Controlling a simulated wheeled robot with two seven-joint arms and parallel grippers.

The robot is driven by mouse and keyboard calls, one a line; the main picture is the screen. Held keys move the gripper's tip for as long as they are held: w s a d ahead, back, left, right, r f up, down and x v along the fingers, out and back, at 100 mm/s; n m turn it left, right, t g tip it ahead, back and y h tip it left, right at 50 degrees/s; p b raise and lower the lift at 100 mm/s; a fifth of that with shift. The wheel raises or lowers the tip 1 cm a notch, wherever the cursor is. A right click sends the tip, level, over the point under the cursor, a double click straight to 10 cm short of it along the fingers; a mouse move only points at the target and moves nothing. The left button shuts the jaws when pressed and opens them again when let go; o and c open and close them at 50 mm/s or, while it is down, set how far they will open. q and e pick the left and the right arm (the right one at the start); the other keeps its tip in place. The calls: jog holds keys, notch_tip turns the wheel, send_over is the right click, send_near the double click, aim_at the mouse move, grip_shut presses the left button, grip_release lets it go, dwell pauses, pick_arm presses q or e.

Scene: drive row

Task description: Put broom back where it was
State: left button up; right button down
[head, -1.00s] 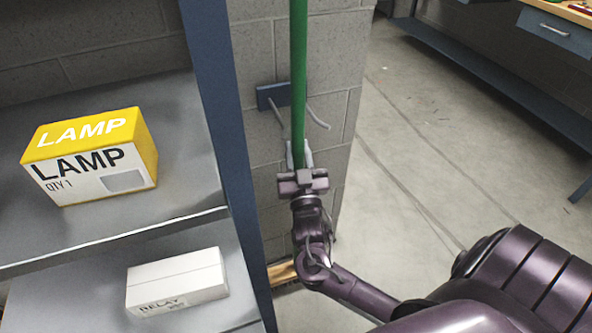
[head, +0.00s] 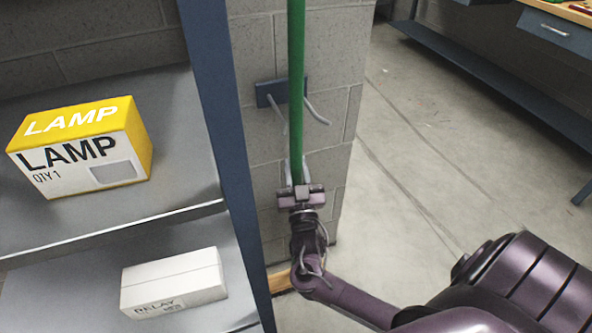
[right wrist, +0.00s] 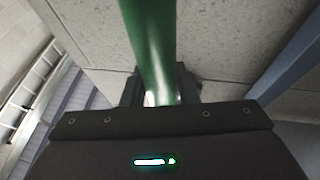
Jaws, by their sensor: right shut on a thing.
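The broom's green handle (head: 296,90) stands nearly upright in the head view, in front of a grey block wall end. My right gripper (head: 300,190) is shut on the handle low in the picture; the green handle (right wrist: 148,45) also runs between its fingers in the right wrist view. A blue wall bracket with two metal prongs (head: 316,110) is fixed to the blocks behind the handle, one prong on either side of it in the picture. I cannot tell whether the handle touches the prongs. A wooden piece (head: 279,281) shows low behind my arm. My left gripper is out of view.
A shelf with a blue post (head: 222,140) stands close on the left, holding a yellow and white lamp box (head: 85,145) and, lower, a white relay box (head: 174,279). Open concrete floor (head: 440,180) lies to the right, with a workbench at the back right.

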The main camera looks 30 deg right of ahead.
jog(key=shift+r, duration=0.2)
jog(key=shift+f, duration=0.15)
jog(key=c, duration=1.1)
grip_release()
jog(key=shift+f, duration=0.1)
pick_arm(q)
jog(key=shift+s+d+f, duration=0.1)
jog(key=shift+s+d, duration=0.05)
pick_arm(e)
jog(key=shift+s+a, duration=0.1)
jog(key=shift+s, duration=0.1)
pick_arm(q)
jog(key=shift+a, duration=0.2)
pick_arm(e)
jog(key=v, duration=1.1)
jog(key=shift+s+a, duration=0.15)
jog(key=shift+s, duration=0.1)
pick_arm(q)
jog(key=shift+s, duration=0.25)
